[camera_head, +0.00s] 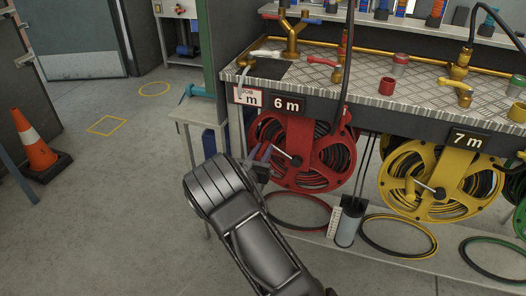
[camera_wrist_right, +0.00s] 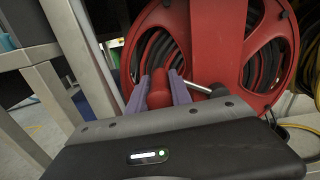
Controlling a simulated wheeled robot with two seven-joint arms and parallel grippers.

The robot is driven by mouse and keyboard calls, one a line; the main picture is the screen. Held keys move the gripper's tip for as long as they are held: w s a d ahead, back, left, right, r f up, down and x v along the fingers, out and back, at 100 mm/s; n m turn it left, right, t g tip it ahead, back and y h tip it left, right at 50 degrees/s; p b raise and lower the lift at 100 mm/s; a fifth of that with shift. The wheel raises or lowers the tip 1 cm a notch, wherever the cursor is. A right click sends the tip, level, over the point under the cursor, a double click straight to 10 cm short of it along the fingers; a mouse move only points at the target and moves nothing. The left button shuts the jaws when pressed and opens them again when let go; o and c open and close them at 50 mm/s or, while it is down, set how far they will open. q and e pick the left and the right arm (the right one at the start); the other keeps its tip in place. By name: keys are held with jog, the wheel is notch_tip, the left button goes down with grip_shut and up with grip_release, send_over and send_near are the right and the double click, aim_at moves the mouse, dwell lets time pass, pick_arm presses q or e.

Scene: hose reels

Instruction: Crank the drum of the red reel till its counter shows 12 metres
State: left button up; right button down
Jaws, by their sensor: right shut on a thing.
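The red reel (camera_head: 325,158) hangs under the bench, wound with dark hose. Its counter (camera_head: 289,105) reads 6 m. A metal crank arm (camera_head: 284,154) runs from the reel's dark hub out to the left. My right gripper (camera_head: 263,154) is at the crank's outer end, at the reel's left side. In the right wrist view its two purplish fingers are shut on the red crank handle (camera_wrist_right: 159,88), with the reel (camera_wrist_right: 285,45) close behind. My left gripper is not in view.
A yellow reel (camera_head: 415,182) with a 7 m counter (camera_head: 471,139) hangs to the right. A grey bench leg stands close left of the red reel. Hose rings lie on the low shelf below. A sign (camera_head: 248,97) reading JOB and m is partly covered by a nozzle.

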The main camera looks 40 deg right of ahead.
jog(key=shift+f, duration=0.1)
jog(key=shift+w+a+f+n, duration=0.15)
jog(key=shift+w+f+n, duration=0.05)
jog(key=shift+f+n, duration=0.25)
jog(key=shift+w+a+f+n, duration=0.15)
jog(key=shift+w+f+n, duration=0.05)
jog(key=shift+f+n, duration=0.25)
notch_tip(320, 180, down, 10)
jog(key=n+b, duration=0.1)
jog(key=n, duration=0.7)
jog(key=shift+s+d+n, duration=0.2)
jog(key=shift+s+n, duration=0.1)
jog(key=shift+s, duration=0.05)
jog(key=shift+f, duration=0.1)
jog(key=c, duration=1.2)
grip_release()
jog(key=shift+o, duration=0.2)
